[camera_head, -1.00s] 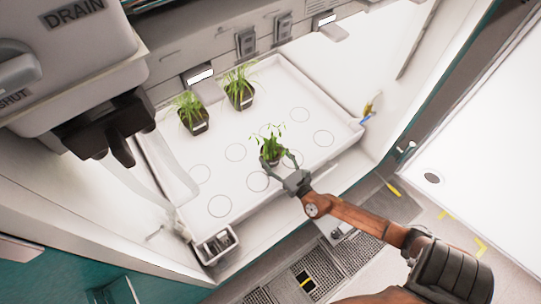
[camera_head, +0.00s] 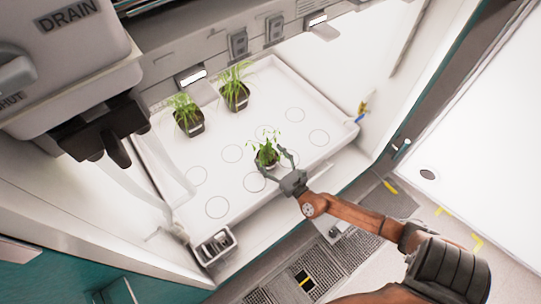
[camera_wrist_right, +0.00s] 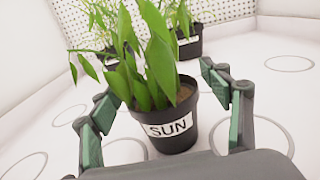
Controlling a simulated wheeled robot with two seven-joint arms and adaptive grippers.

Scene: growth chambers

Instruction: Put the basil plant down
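The basil plant (camera_head: 267,153) is a leafy green plant in a small black pot with a white "SUN" label. It stands upright on the white tray (camera_head: 225,190), near its front middle. The pot also shows up close in the right wrist view (camera_wrist_right: 170,122). My right gripper (camera_head: 273,162) is open around the pot. In the wrist view its fingers (camera_wrist_right: 165,118) lie on either side, with a visible gap between each finger and the pot. My left gripper is not in view.
Two grassy plants in black pots stand at the tray's back left, one further left (camera_head: 188,122) and one beside it (camera_head: 235,96). Empty marked circles fill the tray's right and front left. A small grey box (camera_head: 215,246) sits at the front-left corner. A "DRAIN" unit (camera_head: 68,45) overhangs the left.

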